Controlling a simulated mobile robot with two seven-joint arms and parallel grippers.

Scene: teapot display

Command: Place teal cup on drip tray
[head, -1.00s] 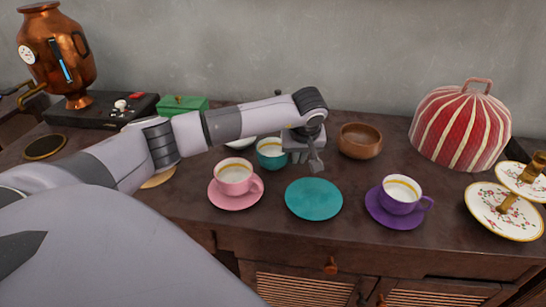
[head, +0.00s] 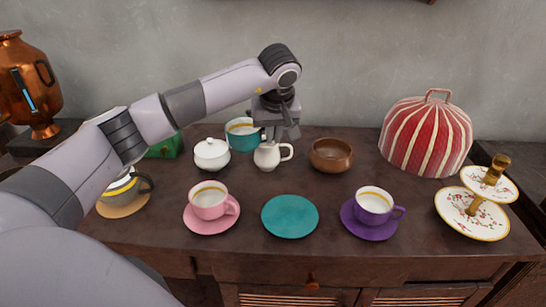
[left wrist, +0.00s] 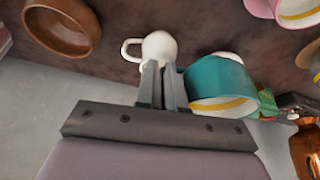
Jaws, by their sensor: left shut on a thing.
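The teal cup (head: 241,134) has a white inside and a yellow band, and is held up above the back of the counter. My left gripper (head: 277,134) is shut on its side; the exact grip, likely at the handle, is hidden. In the left wrist view, the cup (left wrist: 218,80) sits tilted just right of the gripper fingers (left wrist: 162,78). The drip tray cannot be made out in the present views; my arm covers part of the left side. My right gripper is not in view.
A white creamer (head: 268,157) and a white sugar bowl (head: 211,155) stand below the cup. A wooden bowl (head: 331,155) is to the right. A teal saucer (head: 290,216) lies empty in front, between pink (head: 209,203) and purple (head: 373,206) cups. A copper urn (head: 28,85) stands far left.

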